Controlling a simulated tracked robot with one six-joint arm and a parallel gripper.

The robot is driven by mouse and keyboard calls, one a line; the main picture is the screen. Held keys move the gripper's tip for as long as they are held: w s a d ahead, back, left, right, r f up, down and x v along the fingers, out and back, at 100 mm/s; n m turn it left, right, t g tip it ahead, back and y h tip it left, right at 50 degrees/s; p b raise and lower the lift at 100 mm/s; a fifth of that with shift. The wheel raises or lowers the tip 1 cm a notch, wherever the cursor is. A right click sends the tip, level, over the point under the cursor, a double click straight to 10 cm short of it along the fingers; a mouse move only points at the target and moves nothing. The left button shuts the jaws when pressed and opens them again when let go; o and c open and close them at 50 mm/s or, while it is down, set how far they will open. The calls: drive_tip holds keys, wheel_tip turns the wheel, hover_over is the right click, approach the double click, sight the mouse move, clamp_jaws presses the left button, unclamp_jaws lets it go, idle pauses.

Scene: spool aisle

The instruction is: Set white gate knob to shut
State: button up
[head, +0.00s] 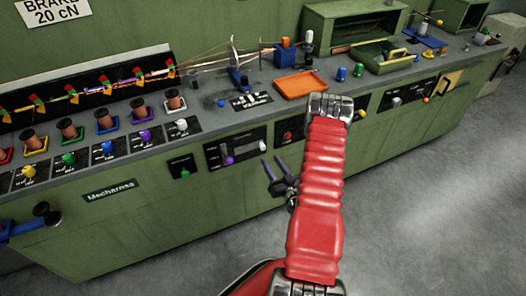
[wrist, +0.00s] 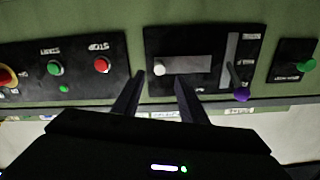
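A white knob (head: 263,146) sits at the right end of a pale horizontal strip on a black front panel (head: 210,156). In the wrist view, this white knob (wrist: 159,69) is at the strip's left end, with the panel turned upside down. My gripper (head: 273,161) is open and empty in front of the cabinet, just below the knob. In the wrist view, my gripper's two fingertips (wrist: 160,76) are spread either side of the knob, apparently short of it. Another white knob (head: 182,125) stands on the counter by the last spool. I cannot read which markings mean shut.
A purple knob (wrist: 241,93) sits in a slot on the same panel. A green knob (wrist: 306,65) is on the panel beside it. Green (wrist: 55,68) and red (wrist: 101,65) buttons are on the other side. An orange tray (head: 300,85) and several spools stand on the counter. The floor is clear.

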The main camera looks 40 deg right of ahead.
sight(264, 149)
drive_tip(key=x, duration=0.8)
clamp_jaws()
idle(0.4)
